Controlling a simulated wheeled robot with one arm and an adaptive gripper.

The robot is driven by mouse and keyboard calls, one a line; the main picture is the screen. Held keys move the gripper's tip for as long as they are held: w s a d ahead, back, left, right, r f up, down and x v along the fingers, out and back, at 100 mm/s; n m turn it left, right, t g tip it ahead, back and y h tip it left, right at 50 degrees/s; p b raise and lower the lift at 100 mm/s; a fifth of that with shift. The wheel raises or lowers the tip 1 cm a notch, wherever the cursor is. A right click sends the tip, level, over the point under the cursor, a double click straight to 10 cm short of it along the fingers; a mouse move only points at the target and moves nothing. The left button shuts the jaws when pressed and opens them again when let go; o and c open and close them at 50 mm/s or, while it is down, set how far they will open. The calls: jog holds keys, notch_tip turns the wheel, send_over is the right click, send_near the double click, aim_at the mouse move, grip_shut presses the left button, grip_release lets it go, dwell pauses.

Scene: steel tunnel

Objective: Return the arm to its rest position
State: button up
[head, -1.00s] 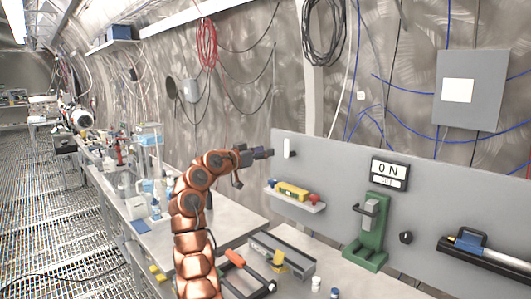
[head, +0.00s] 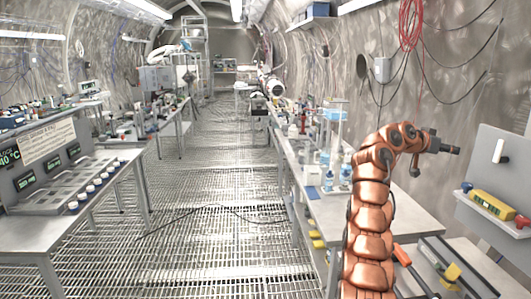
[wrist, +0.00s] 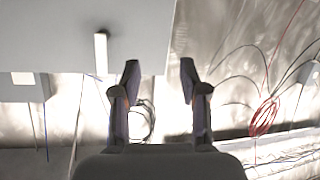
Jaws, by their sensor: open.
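My copper-coloured arm rises at the right of the head view and bends over at the top. My gripper (head: 455,150) points right, toward the grey panel, and holds nothing. In the wrist view my gripper (wrist: 160,80) shows two dark fingers apart with nothing between them. The grey panel (wrist: 60,45) fills the upper left of the wrist view, with a white handle-like bar (wrist: 101,53) on it. That white bar (head: 499,151) is just right of the gripper in the head view. A gap appears between them.
A shelf (head: 490,208) with a yellow level (head: 492,204) is on the panel below the gripper. Workbenches with bottles (head: 330,180) stand behind the arm. A left bench (head: 50,225) holds displays and jars. The grated aisle (head: 215,200) is open, with a dark cable across it.

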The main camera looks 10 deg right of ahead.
jog(key=w+a+f+n+t+y, duration=0.1)
jog(key=w+a+f+n+y, duration=0.15)
jog(key=a, duration=0.45)
jog(key=w+a+f+n+t+y, duration=0.2)
jog(key=w+a+n+y, duration=0.15)
jog(key=a, duration=0.35)
jog(key=s+a+f+n+y, duration=0.2)
jog(key=s+a, duration=0.2)
jog(key=a, duration=0.4)
jog(key=s+a+f+n+y, duration=0.1)
jog(key=s+a+n+y, duration=0.15)
jog(key=s+a, duration=0.45)
jog(key=s+a+f+n+g+y, duration=0.1)
jog(key=s+a+f+n+g, duration=0.15)
jog(key=s+a, duration=0.6)
jog(key=s+a+f+n+g+y, duration=0.15)
jog(key=s+a+f, duration=0.25)
jog(key=s+a, duration=0.4)
jog(key=s+a+f, duration=0.2)
jog(key=s+f, duration=0.1)
jog(key=s, duration=0.5)
jog(key=s+a+f+g+y, duration=0.1)
jog(key=s+a+f, duration=0.1)
jog(key=s, duration=0.7)
jog(key=s+a+f+g+y, duration=0.1)
jog(key=s+f, duration=0.3)
jog(key=s, duration=0.5)
jog(key=shift+a+f, duration=0.25)
jog(key=shift+a, duration=0.4)
